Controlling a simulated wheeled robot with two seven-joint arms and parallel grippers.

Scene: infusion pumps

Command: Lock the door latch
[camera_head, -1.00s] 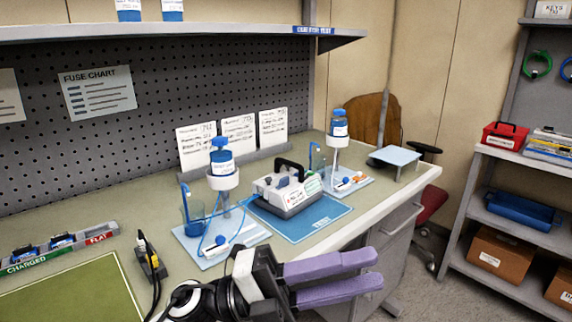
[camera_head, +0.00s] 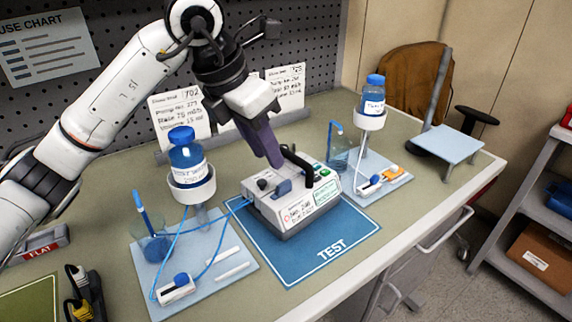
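The infusion pump (camera_head: 275,208), a white box with a grey base, sits on the blue TEST mat (camera_head: 335,247). A black handle (camera_head: 297,166) stands at its top. A blue-grey lever-like part (camera_head: 283,187) and a dark knob (camera_head: 263,184) are on its upper face. I cannot tell for sure which part is the door latch. My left gripper (camera_head: 272,160) reaches over from the upper left, its purple fingers pointing down just behind the pump's top, left of the handle. The fingers overlap in this view, so their gap is hidden; contact is unclear. My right gripper is out of view.
A blue-capped bottle in a white holder (camera_head: 191,188) stands left of the pump, another bottle (camera_head: 373,100) right of it. Blue tubing (camera_head: 207,262) runs to the pump. Cards (camera_head: 180,117) stand behind. A small light-blue stand (camera_head: 452,143) is at the right.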

